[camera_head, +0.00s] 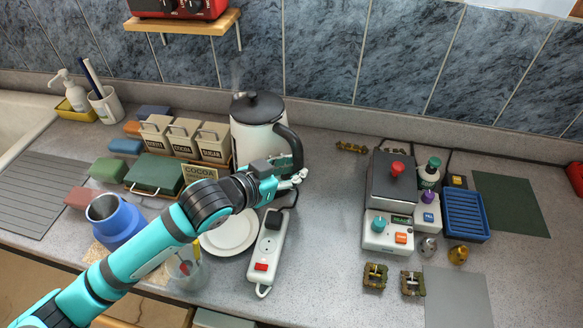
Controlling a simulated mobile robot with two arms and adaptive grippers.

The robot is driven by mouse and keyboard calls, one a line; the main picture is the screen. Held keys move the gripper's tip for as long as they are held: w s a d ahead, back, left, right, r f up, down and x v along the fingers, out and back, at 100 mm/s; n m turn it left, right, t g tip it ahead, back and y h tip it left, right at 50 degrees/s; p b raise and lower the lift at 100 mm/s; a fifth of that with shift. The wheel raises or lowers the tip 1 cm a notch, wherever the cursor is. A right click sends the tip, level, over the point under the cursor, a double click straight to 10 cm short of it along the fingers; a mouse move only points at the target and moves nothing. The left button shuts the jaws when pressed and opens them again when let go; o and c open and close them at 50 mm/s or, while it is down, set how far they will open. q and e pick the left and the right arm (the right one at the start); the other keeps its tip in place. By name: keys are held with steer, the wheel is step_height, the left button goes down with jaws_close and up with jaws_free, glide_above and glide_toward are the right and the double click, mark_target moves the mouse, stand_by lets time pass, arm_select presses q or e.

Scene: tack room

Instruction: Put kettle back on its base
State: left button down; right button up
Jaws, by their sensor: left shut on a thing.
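The white kettle (252,140) with a black lid and a black handle (292,146) stands upright towards the back of the counter, left of the picture's middle. My left gripper (292,179) is at the lower end of the handle, on the kettle's right side, and is shut on it. My wrist and gripper hide the kettle's lower front, so I cannot tell what is directly under it. I cannot make out the kettle's base. My right gripper is out of view.
A white power strip (267,250) and a white plate (230,234) lie in front. Canisters (186,137), a green box (155,174) and a blue jug (115,220) are left. A device (389,232) and a blue tray (465,214) are right.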

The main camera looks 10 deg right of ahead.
arm_select(q)
steer(key=shift+f, duration=0.15)
stand_by(0.3)
steer(key=c, duration=1.4)
jaws_free()
steer(key=shift+s+a+p, duration=0.35)
steer(key=shift+s+a, duration=0.05)
steer(key=shift+a, duration=0.05)
steer(key=p+v, duration=0.5)
steer(key=v, duration=0.5)
steer(key=shift+p, duration=0.4)
steer(key=shift+f, duration=0.15)
